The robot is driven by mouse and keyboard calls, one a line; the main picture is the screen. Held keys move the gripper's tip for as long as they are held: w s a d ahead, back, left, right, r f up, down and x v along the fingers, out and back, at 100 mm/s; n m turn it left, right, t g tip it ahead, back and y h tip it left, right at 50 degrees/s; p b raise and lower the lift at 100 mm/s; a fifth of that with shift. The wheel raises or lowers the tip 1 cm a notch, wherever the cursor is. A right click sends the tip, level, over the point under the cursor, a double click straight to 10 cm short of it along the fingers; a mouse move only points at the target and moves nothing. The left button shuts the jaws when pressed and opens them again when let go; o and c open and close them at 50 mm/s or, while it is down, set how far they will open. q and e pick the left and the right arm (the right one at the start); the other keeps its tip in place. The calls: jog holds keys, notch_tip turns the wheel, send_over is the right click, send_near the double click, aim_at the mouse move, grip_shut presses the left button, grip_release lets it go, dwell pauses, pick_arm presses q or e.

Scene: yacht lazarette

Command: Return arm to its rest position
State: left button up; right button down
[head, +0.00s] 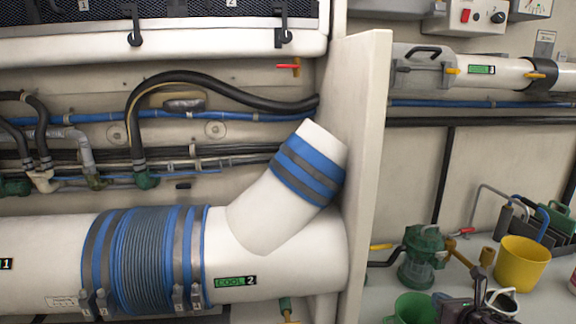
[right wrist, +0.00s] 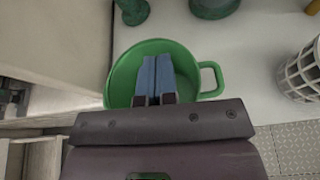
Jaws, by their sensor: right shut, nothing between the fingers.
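My right gripper (right wrist: 156,78) shows in the right wrist view with its two blue-grey fingers closed together and nothing between them. The fingers overlap the green mug (right wrist: 125,72) in that picture; I cannot tell how high above it they are. In the head view the right gripper (head: 462,308) is at the bottom right edge, just right of the green mug (head: 412,309), partly cut off by the frame. My left gripper is not in view.
A yellow cup (head: 517,264), a green-based pump or filter (head: 422,262) and a grey caddy (head: 550,235) stand on the right counter. A tall pale partition (head: 367,170) divides it from the large white duct (head: 290,255). A white basket (right wrist: 305,72) is right of the mug.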

jog(key=s+a+f+m+y, duration=0.1)
jog(key=s+a+m, duration=0.4)
jog(key=m, duration=0.6)
jog(key=s+a+f+m+y, duration=0.1)
jog(key=s+a+m, duration=0.2)
jog(key=a+m, duration=0.55)
jog(key=s+d+f+m+g+h, duration=0.1)
jog(key=s+f+m, duration=0.3)
jog(key=s, duration=0.4)
jog(key=s+d+f+m+h, duration=0.1)
jog(key=s+f+m+h, duration=0.1)
jog(key=s+f+m, duration=0.2)
jog(key=s+d+f+m+g+h, duration=0.1)
jog(key=s+f+m, duration=0.2)
jog(key=s+m, duration=0.4)
jog(key=s, duration=0.6)
jog(key=shift+d+f+m+g+p, duration=0.3)
jog(key=shift+d+f+m+p, duration=0.05)
jog(key=shift+d+f, duration=0.05)
